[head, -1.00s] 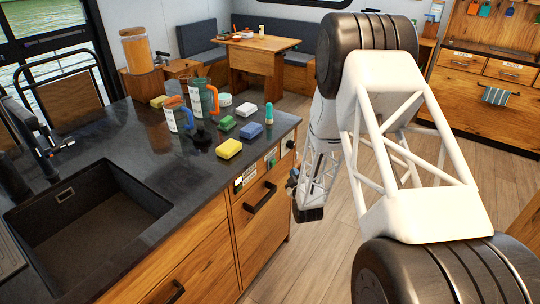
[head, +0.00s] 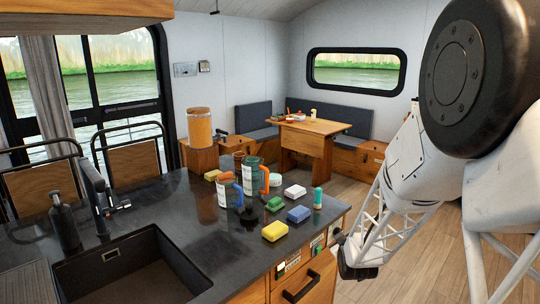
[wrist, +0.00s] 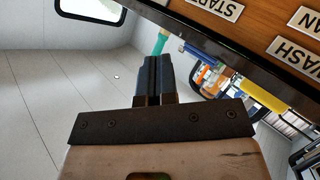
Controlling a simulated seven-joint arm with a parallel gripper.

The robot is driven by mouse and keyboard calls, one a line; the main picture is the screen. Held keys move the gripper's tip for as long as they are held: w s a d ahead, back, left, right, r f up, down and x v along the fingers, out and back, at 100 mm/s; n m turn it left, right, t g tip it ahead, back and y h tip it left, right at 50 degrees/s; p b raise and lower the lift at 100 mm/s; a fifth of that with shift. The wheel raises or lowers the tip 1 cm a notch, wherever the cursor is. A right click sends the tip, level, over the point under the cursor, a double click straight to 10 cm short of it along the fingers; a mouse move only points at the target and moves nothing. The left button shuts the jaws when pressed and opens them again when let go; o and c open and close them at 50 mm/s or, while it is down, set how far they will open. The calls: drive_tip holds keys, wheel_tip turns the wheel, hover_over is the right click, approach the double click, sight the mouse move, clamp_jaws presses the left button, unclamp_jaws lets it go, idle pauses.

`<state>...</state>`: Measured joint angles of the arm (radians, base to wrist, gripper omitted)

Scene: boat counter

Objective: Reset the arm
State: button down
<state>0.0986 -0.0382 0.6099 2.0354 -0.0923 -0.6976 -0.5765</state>
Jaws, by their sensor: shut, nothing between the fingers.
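My arm fills the right side of the head view, and my gripper (head: 337,238) hangs low beside the near right corner of the dark counter (head: 140,215). In the wrist view, my gripper (wrist: 151,60) has its two dark fingers together with nothing between them. The counter's labelled wooden front (wrist: 265,30) is close to the fingers, seen at a slant. Beyond the fingertips, a green-topped item (wrist: 160,42), a blue sponge (wrist: 196,51) and a yellow sponge (wrist: 265,97) show past the counter edge.
A drawer handle (head: 302,288) juts from the front. Open floor (head: 410,265) lies right.

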drive_tip(key=s+a+r+m+g, duration=0.2)
drive_tip(key=s+r+g, duration=0.2)
drive_tip(key=s, duration=1)
drive_tip(key=s+a+r+m+g, duration=0.2)
drive_tip(key=s+r, duration=0.6)
drive_tip(key=s, duration=0.7)
drive_tip(key=s+a+r+m+g, duration=0.1)
drive_tip(key=s+r+m+g, duration=0.2)
drive_tip(key=s, duration=1.2)
wheel_tip(320, 180, up, 4)
drive_tip(key=g, duration=0.2)
drive_tip(key=shift+a+g, duration=0.3)
drive_tip(key=shift+a, duration=0.1)
idle(2.8)
